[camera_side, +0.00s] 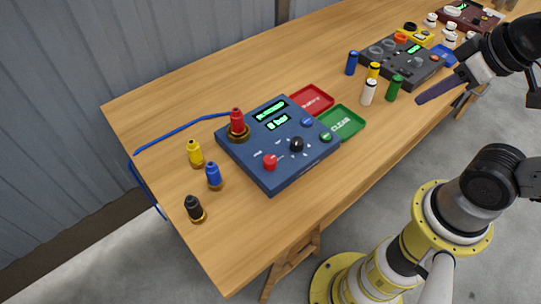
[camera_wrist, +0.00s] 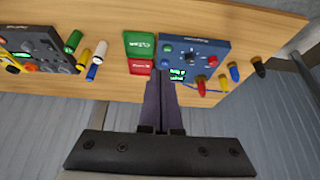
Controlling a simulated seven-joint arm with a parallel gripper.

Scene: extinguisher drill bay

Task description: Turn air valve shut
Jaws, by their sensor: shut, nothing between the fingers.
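A blue control box (camera_side: 280,145) stands on the wooden table, with lit green displays, one reading 0 bar. On its face are a black knob (camera_side: 297,144) and a red knob (camera_side: 270,161); I cannot tell which control is the air valve. A red plug-like fitting (camera_side: 237,122) stands at its back left corner. In the wrist view the box (camera_wrist: 218,48) is upside down, just beyond my fingertips. My gripper (camera_side: 421,101) is shut and empty, high over the table's front edge, right of the box and apart from it. Its dark fingers (camera_wrist: 160,82) lie together in the wrist view.
A red tray (camera_side: 310,99) and a green tray (camera_side: 342,122) lie beside the box. Yellow (camera_side: 195,153), blue (camera_side: 214,175) and black (camera_side: 194,208) plugs stand to its left. A blue hose (camera_side: 180,130) lies behind. Small cylinders and a grey box (camera_side: 402,62) stand right.

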